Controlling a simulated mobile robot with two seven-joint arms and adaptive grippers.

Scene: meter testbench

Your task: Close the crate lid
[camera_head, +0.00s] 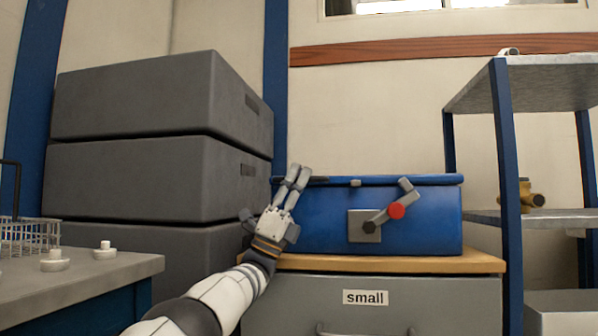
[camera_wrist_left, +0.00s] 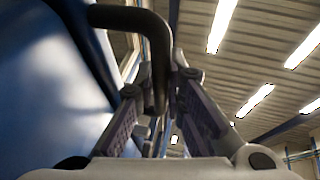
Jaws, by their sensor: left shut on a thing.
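A blue crate (camera_head: 380,220) stands on a cabinet. Its blue lid (camera_head: 420,180) shows as a thin, nearly level slab along the top; I cannot tell if it is fully seated. A lever with a red knob (camera_head: 397,210) is on the crate's front, tilted up to the right. My left gripper (camera_head: 297,172) is at the crate's upper left corner. In the left wrist view, my left gripper (camera_wrist_left: 160,88) is shut on a dark curved handle (camera_wrist_left: 140,17) beside a blue surface (camera_wrist_left: 50,80). Where the handle joins the crate is hidden. My right gripper is out of view.
The cabinet (camera_head: 375,297) has a wooden top and a "small" label. Stacked grey cases (camera_head: 135,95) stand close on the left, behind my left arm. A shelf rack (camera_head: 508,190) stands on the right. A grey bench (camera_head: 95,275) is at the lower left.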

